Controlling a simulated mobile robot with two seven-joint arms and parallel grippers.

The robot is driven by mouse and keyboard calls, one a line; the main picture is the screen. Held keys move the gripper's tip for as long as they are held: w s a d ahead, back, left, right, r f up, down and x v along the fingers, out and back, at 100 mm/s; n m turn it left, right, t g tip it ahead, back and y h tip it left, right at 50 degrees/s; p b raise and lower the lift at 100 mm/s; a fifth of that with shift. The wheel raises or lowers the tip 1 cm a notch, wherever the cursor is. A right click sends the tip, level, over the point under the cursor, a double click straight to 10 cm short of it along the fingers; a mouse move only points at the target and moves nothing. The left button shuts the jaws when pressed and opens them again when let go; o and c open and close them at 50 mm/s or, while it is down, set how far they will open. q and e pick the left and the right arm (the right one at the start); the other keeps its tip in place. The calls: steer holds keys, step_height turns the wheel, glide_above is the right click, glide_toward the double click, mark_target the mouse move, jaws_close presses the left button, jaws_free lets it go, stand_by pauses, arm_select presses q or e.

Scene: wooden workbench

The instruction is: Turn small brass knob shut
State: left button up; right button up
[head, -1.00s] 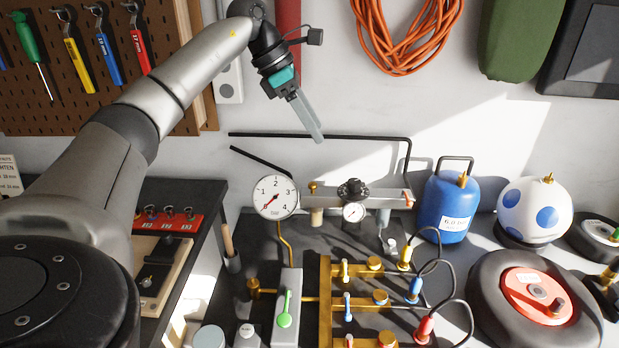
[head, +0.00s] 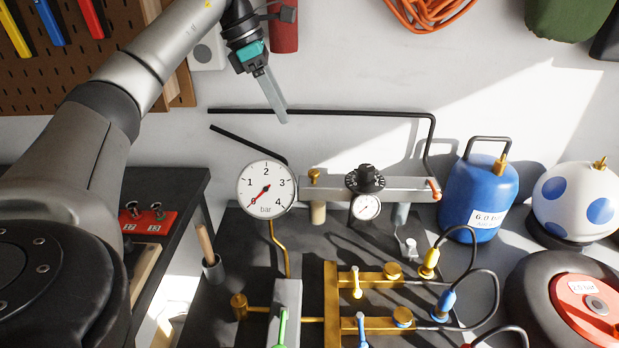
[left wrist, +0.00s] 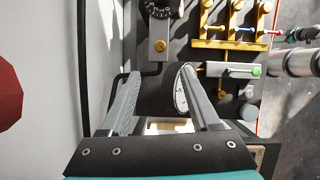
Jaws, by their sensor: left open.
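The small brass knob (head: 314,176) stands on top of the left end of the grey regulator bar (head: 415,189), just right of the round bar gauge (head: 266,188). In the left wrist view the brass knob (left wrist: 160,46) lies beyond the fingertips, near the end of the bar. My left gripper (head: 281,119) hangs above and left of the knob, in front of the wall, apart from it. Its fingers (left wrist: 158,80) are spread with nothing held between them; the gauge shows edge-on by the right finger. My right gripper is not seen.
A black dial (head: 365,180) and small gauge (head: 366,207) sit further along the bar. A black pipe (head: 330,112) runs along the wall behind. Brass manifold valves (head: 375,278) with hoses stand in front. A blue tank (head: 478,200) is at right.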

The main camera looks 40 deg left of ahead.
mark_target(313, 172)
arm_select(q)
steer(key=b+x, duration=0.3)
steer(key=x, duration=1.1)
steer(key=shift+f, duration=0.2)
steer(key=shift+w+d+f, duration=0.2)
steer(key=shift+f, duration=0.35)
steer(key=shift+c, duration=0.4)
jaws_close()
